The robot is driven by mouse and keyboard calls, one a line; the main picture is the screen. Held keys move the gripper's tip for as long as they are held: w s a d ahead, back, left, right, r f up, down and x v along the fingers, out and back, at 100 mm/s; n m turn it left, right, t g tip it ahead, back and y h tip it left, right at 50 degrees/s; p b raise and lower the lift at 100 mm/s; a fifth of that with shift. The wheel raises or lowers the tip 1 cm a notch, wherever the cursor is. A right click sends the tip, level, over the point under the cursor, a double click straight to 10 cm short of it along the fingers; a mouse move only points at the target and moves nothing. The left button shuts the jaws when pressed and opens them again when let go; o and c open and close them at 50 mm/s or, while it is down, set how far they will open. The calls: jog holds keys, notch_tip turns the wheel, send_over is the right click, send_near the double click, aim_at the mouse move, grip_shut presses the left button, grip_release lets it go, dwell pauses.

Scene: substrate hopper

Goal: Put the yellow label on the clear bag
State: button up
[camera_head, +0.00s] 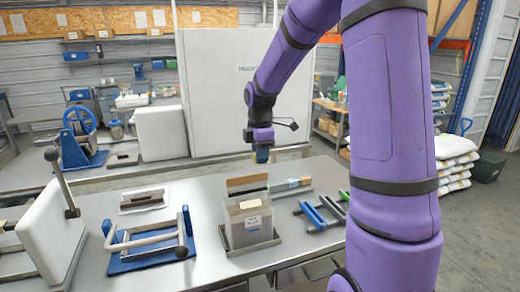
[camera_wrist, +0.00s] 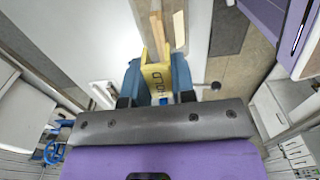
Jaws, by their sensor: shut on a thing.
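My gripper (camera_head: 262,155) hangs above the far part of the metal table (camera_head: 190,200), behind and above the clear bag. In the wrist view my gripper (camera_wrist: 157,68) has its blue fingers shut on the yellow label (camera_wrist: 157,80), which bears dark characters. The label is hard to make out in the head view. What looks like the clear bag (camera_head: 240,232) is a greyish, see-through block with a white printed tag, upright on a metal tray (camera_head: 275,240). The gripper and label are apart from it.
A brown strip (camera_head: 247,182) stands just behind the bag. A blue frame with a grey handle (camera_head: 150,240) lies to its left, and blue-and-grey bars (camera_head: 320,213) lie to its right. A large white cabinet (camera_head: 225,95) stands beyond the table.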

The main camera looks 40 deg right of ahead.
aim_at(260, 176)
jog(key=shift+f, duration=2.8)
jog(key=o, duration=1.5)
jog(key=shift+o, duration=0.2)
jog(key=shift+r, duration=3.55)
